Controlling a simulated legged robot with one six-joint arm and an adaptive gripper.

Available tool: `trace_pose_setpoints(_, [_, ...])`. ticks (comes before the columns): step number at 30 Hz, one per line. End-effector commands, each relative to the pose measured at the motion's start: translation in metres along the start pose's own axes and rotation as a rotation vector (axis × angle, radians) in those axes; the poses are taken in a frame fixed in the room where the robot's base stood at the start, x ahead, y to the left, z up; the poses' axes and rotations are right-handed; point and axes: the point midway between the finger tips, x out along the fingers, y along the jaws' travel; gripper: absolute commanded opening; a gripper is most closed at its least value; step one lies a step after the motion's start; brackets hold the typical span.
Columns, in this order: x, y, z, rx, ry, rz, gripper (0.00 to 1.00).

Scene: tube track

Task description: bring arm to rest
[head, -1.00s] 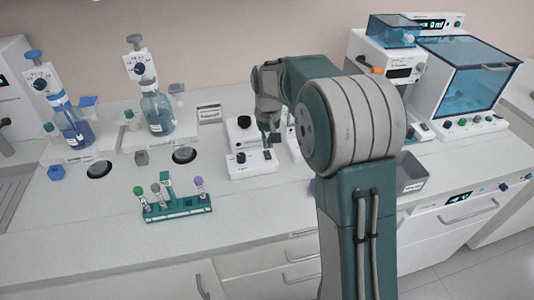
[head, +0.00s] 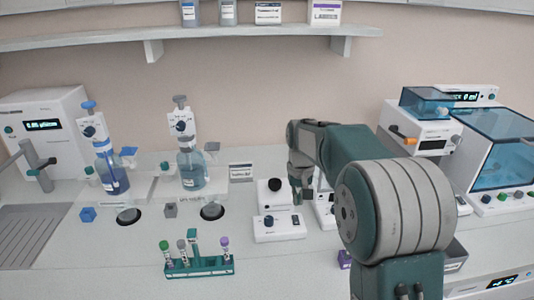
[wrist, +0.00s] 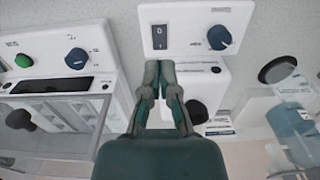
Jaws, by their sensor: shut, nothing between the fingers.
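My arm reaches over the bench from the lower right in the head view, with its upper joint large in front. My gripper (head: 297,196) hangs over the bench beside a small white device with a blue knob (head: 279,228). In the wrist view my gripper (wrist: 160,64) is shut and empty, its two fingertips together. The fingertips show against the edge of the white device (wrist: 197,28). I cannot tell the exact height between them.
A green tube rack (head: 198,267) with several capped tubes stands at the front. Two bottles with dispensers (head: 111,172) (head: 191,166) stand left. A blue-lidded machine (head: 497,150) stands right, and a shelf (head: 200,37) runs above. The bench between rack and front edge is clear.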

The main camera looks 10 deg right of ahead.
Motion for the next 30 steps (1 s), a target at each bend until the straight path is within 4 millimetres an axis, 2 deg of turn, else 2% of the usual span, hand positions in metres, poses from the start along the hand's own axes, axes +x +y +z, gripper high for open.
trace_pose_setpoints(5, [-0.021,0.000,0.019,0.000,0.036,0.000,0.00])
trace_pose_setpoints(15, [-0.070,0.000,0.089,0.000,0.152,0.000,0.00])
trace_pose_setpoints(21, [-0.087,0.000,0.133,0.000,0.221,0.000,0.00])
trace_pose_setpoints(30, [-0.097,0.000,0.200,0.000,0.323,0.000,0.00])
